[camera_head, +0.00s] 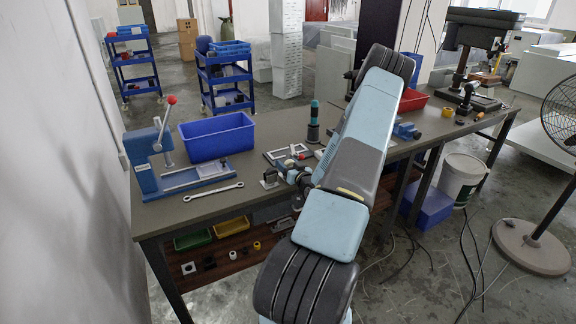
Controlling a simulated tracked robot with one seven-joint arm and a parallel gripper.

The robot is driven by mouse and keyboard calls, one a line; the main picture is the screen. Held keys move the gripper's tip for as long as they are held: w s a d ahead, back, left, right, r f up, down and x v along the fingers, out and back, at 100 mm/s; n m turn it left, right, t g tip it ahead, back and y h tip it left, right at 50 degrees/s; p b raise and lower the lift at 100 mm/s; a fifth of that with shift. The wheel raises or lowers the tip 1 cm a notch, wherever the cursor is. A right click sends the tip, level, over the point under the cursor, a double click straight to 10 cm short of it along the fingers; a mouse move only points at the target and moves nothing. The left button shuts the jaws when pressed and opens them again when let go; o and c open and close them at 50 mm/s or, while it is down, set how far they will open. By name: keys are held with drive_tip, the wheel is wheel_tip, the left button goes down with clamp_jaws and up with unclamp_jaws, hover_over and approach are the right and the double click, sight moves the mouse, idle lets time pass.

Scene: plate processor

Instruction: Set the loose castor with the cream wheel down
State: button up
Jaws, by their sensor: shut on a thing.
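My gripper (285,172) is low over the workbench (225,206), near its front edge and right of the wrench. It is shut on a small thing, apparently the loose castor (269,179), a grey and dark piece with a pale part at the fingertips. The castor is small here and partly hidden by my gripper. I cannot tell whether it touches the bench top.
A blue bin (216,137) and a blue clamp fixture (146,160) stand left, with a wrench (213,191) in front. A framed plate (287,152) lies behind my gripper. A dark bottle-like tool (313,122) stands farther back. Bare bench lies left of my gripper.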

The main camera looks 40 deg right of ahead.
drive_tip(key=shift+f, duration=0.25)
drive_tip(key=o, duration=1.2)
